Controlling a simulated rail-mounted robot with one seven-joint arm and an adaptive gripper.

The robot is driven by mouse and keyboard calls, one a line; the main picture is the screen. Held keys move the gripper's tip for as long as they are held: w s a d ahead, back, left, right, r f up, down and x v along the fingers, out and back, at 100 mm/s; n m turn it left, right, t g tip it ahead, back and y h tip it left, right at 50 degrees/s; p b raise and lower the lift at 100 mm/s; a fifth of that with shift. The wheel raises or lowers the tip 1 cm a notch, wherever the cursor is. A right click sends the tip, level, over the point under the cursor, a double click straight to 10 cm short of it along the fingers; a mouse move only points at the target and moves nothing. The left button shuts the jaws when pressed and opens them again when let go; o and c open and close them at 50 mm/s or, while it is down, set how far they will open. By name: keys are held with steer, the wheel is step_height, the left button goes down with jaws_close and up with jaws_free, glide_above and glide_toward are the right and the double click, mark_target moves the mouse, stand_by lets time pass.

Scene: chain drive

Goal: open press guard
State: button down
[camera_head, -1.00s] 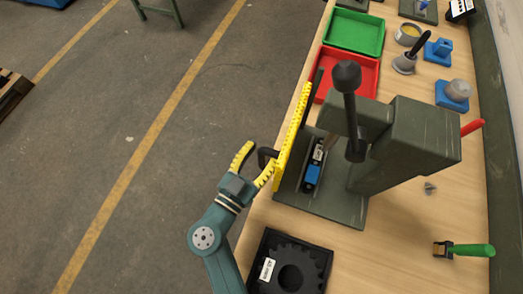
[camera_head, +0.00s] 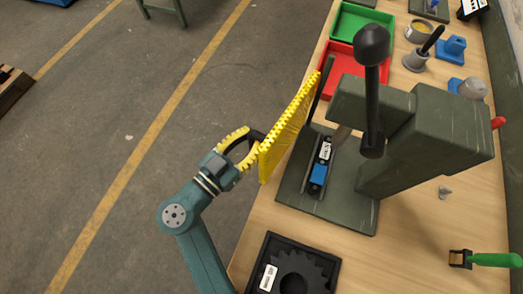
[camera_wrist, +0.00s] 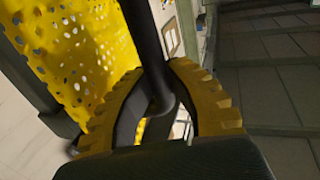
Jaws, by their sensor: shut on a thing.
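The press (camera_head: 425,135) is a dark green machine with a black lever, standing on the workbench. Its guard (camera_head: 290,128) is a yellow perforated panel, swung part way out from the press at an angle. The guard also fills the left of the wrist view (camera_wrist: 75,50). My gripper (camera_head: 248,147) has yellow ribbed fingers and is shut on the black guard handle (camera_wrist: 152,65) at the panel's outer side. In the wrist view my gripper (camera_wrist: 160,105) has its fingers around the dark bar. A blue and black part (camera_head: 319,172) lies on the press base, uncovered.
A black tray with a dark gear (camera_head: 292,268) sits at the bench's near end. Red (camera_head: 350,72) and green (camera_head: 362,30) bins stand behind the press. A green-handled tool (camera_head: 490,259) lies at right. The floor left of the bench is open.

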steer(key=shift+w+a+f+b, duration=0.25)
steer(key=shift+w+a+b, duration=0.05)
steer(key=shift+w, duration=0.1)
steer(key=shift+w+a+r, duration=0.1)
steer(key=shift+w+r, duration=0.05)
steer(key=shift+r, duration=0.15)
steer(key=c, duration=1)
jaws_free()
steer(key=v, duration=1.2)
steer(key=shift+a, duration=0.1)
